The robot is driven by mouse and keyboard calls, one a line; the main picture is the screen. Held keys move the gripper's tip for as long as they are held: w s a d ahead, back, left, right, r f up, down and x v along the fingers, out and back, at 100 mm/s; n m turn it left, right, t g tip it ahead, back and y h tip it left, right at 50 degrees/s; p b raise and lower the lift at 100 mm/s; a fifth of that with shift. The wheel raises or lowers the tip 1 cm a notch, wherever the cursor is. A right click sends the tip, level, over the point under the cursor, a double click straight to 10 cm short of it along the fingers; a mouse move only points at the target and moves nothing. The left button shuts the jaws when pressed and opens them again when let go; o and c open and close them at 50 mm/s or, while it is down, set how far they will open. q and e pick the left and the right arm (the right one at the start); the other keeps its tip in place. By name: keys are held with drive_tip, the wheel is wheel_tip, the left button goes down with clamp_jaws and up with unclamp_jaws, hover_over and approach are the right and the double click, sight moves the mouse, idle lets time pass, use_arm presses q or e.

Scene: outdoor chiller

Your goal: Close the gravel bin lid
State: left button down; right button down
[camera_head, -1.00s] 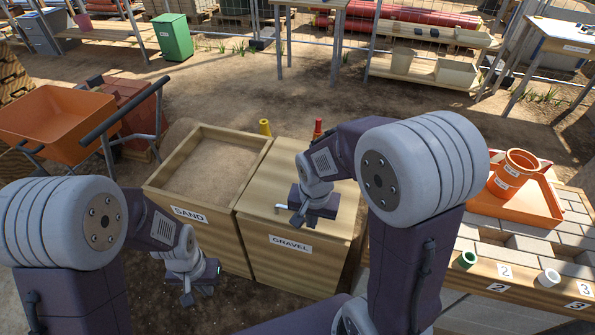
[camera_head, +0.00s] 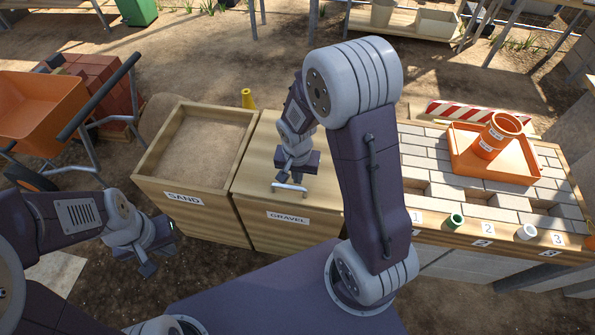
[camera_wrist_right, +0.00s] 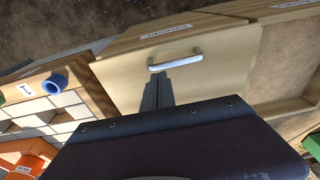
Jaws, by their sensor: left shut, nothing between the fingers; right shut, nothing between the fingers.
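The gravel bin (camera_head: 290,237) is the wooden box marked GRAVEL in the middle of the head view. Its wooden lid (camera_head: 258,160) lies flat across the top, with no gravel showing. A pale bar handle (camera_head: 290,188) sits near the lid's front edge; it also shows in the right wrist view (camera_wrist_right: 175,62). My right gripper (camera_head: 293,178) is shut and empty, just behind the handle over the lid; its fingers (camera_wrist_right: 157,92) point toward the handle. I cannot tell whether they touch the lid. My left gripper (camera_head: 150,264) is shut and empty, low in front of the sand bin.
The open sand bin (camera_head: 190,196) adjoins the gravel bin on the left. A paved bench with an orange tray (camera_head: 465,160) stands to the right. An orange wheelbarrow (camera_head: 35,112) is at the left.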

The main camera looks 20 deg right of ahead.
sight(298, 188)
drive_tip(key=f, duration=0.3)
drive_tip(key=f+b, duration=0.1)
drive_tip(key=f, duration=0.1)
drive_tip(key=shift+w+d+f, duration=0.15)
drive_tip(key=shift+w+f, duration=0.2)
drive_tip(key=shift+w, duration=0.05)
